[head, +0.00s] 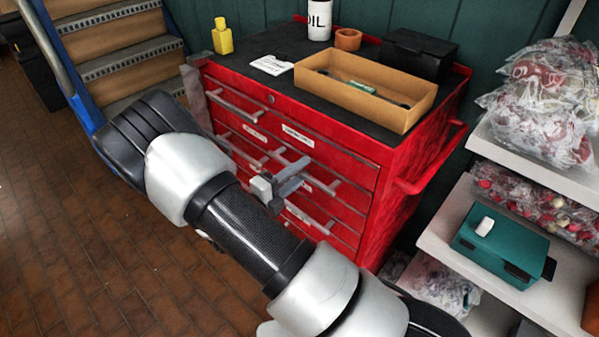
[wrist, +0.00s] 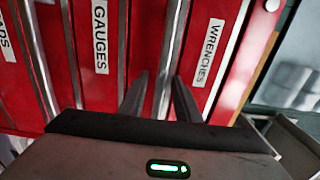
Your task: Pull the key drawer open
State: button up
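The red tool cabinet (head: 335,150) stands against the wall with its drawers shut. In the wrist view, the labels read "GAUGES" (wrist: 101,40) and "WRENCHES" (wrist: 208,52), and a third is cut off at the left edge. I see no label reading key, so I cannot tell which is the key drawer. My gripper (head: 297,174) is in front of the drawer fronts. It also shows in the wrist view (wrist: 160,98), fingers apart, with a silver handle bar (wrist: 171,55) between the labelled fronts seen in the gap. Contact with the bar cannot be made out.
On the cabinet top are an open cardboard box (head: 365,88), an oil container (head: 319,20), a yellow bottle (head: 222,37) and a black case (head: 418,53). A shelf (head: 455,225) with bagged goods and a teal box (head: 500,245) stands right. Stairs (head: 120,50) rise left. The brick floor left is clear.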

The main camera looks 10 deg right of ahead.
grip_shut()
jog(key=shift+a, duration=0.1)
